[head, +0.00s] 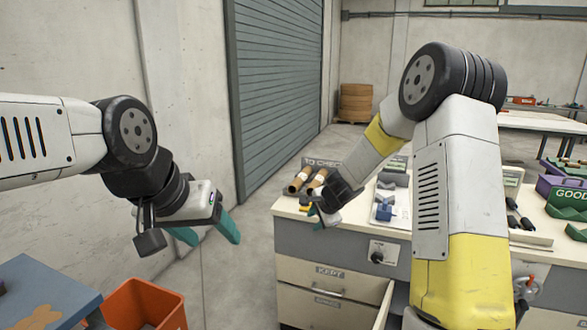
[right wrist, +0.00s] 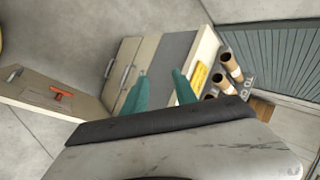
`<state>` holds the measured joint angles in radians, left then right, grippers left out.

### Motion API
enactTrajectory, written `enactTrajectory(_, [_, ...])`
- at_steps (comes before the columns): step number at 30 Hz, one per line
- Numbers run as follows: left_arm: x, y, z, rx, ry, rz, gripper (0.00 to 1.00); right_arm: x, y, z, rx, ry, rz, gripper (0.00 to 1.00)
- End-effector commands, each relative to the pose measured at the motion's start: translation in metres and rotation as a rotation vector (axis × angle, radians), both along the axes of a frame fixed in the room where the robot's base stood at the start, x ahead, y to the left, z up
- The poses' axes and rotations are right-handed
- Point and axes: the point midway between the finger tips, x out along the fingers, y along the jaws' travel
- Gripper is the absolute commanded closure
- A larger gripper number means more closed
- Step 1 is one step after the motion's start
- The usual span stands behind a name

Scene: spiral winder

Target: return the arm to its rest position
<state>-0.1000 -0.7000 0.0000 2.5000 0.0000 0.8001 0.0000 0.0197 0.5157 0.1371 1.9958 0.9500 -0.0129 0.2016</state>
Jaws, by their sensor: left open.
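My left gripper (head: 208,236) hangs at the left of the head view, over the floor beyond the blue table. Its teal fingers are apart with nothing between them. My right gripper (head: 314,212) is near the front left edge of the workbench, partly hidden behind its own wrist in the head view. In the right wrist view its teal fingers (right wrist: 161,86) are apart and empty, with the bench's drawer fronts behind them. My right arm's links cover part of the bench in the head view.
The workbench (head: 290,207) carries brown cardboard tubes (head: 300,180) by a "TO CHECK" sign, which also show in the right wrist view (right wrist: 231,66). A drawer (right wrist: 50,99) stands open, holding an orange-red item. An orange bin (head: 165,303) and blue table (head: 40,284) are at lower left.

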Motion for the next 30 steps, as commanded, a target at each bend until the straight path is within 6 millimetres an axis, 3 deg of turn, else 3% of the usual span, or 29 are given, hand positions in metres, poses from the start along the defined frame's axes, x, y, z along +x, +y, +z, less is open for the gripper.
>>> enactTrajectory(1, [0.0, 0.0, 0.0, 0.0, 0.0, 0.0, 0.38, -0.011, 0.002, 0.034, -0.02, -0.04, 0.07, 0.66])
enactTrajectory(6, [0.0, 0.0, 0.0, 0.0, 0.0, 0.0, 0.38, -0.068, 0.007, 0.114, -0.119, -0.129, 0.317, 0.66])
enactTrajectory(12, [0.0, 0.0, 0.0, 0.0, 0.0, 0.0, 0.38, -0.157, -0.003, 0.175, -0.277, -0.193, 0.572, 0.66])
enactTrajectory(16, [0.0, 0.0, 0.0, 0.0, 0.0, 0.0, 0.38, -0.22, -0.017, 0.195, -0.396, -0.208, 0.713, 0.66])
enactTrajectory(21, [0.0, 0.0, 0.0, 0.0, 0.0, 0.0, 0.38, -0.295, -0.043, 0.202, -0.554, -0.198, 0.855, 0.66])
enactTrajectory(25, [0.0, 0.0, 0.0, 0.0, 0.0, 0.0, 0.38, -0.333, -0.061, 0.199, -0.642, -0.18, 0.918, 0.66])
enactTrajectory(30, [0.0, 0.0, 0.0, 0.0, 0.0, 0.0, 0.38, -0.355, -0.073, 0.195, -0.695, -0.162, 0.953, 0.66])
